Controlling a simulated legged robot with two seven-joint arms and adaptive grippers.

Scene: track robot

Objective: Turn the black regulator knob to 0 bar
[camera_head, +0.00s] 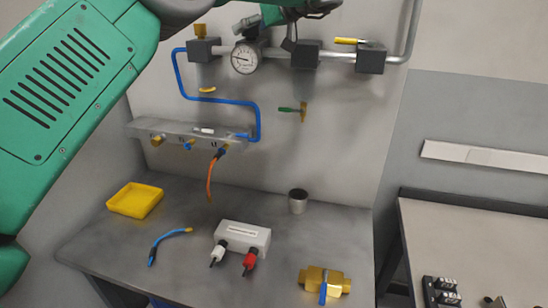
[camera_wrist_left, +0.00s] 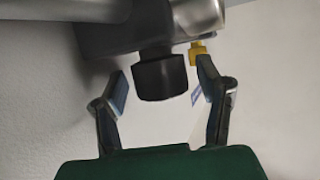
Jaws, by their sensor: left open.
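The black regulator knob (camera_wrist_left: 162,77) shows in the left wrist view as a dark cylinder under a grey metal body (camera_wrist_left: 150,22). My left gripper (camera_wrist_left: 163,88) is open, one finger on each side of the knob. Gaps show between the fingers and the knob, the left one wider. In the head view, my left gripper (camera_head: 264,34) is at the top, by the pipe just above the round gauge (camera_head: 244,58); the knob cannot be made out there. The gauge has a white dial and a dark needle; its reading is too small to tell. My right gripper is not in view.
A grey pipe carries black blocks (camera_head: 370,58) and a yellow-handled valve (camera_head: 349,41). A blue hose (camera_head: 226,101) runs down to a shelf (camera_head: 175,129). The bench below holds a yellow tray (camera_head: 134,200), a white box (camera_head: 243,237), a cup (camera_head: 298,201) and a brass valve (camera_head: 325,281).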

